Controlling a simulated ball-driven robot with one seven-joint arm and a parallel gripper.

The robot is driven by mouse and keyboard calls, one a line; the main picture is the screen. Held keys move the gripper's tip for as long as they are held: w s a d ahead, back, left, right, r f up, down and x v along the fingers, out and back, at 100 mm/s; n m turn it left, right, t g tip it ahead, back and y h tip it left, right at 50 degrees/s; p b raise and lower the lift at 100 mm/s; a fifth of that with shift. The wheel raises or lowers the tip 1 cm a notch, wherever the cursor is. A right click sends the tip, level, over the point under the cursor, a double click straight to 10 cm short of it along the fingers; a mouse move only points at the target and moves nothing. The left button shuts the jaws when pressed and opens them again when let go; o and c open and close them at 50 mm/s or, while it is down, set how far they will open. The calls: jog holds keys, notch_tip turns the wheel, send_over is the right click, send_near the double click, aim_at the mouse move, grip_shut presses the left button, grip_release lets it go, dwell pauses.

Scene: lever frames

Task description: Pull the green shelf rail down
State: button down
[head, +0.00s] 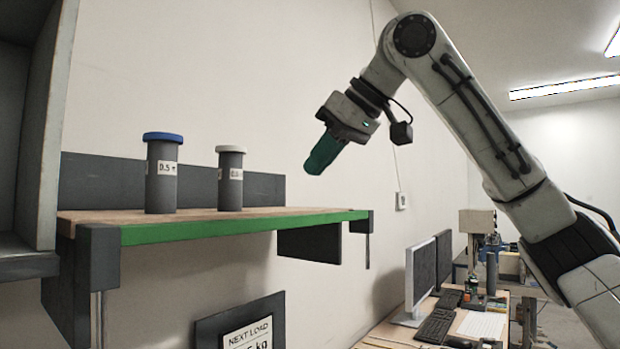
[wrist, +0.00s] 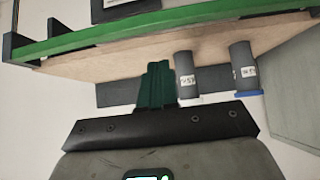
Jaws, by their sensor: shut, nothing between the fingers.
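The green shelf rail (head: 240,226) runs along the front edge of a wooden shelf in the head view. It slants across the top of the wrist view (wrist: 130,36), which shows the scene upside down. My gripper (head: 315,168) has dark green fingers, also seen in the wrist view (wrist: 156,75). The fingers are shut together with nothing between them. In the head view they appear above the shelf's right part, pointing down and left, apart from the rail. The wooden shelf top (head: 300,211) looks about level.
On the shelf stand a grey canister with a blue lid (head: 162,180) and one with a white lid (head: 230,182). A grey cabinet (head: 40,130) stands at left. A "NEXT LOAD" sign (head: 245,325) is below the shelf. Monitors (head: 420,275) stand on a desk at lower right.

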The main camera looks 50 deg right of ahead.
jog(key=v, duration=0.6)
jog(key=shift+s+b, duration=0.2)
jog(key=shift+b, duration=0.25)
jog(key=shift+a+r, duration=0.1)
jog(key=shift+r, duration=0.05)
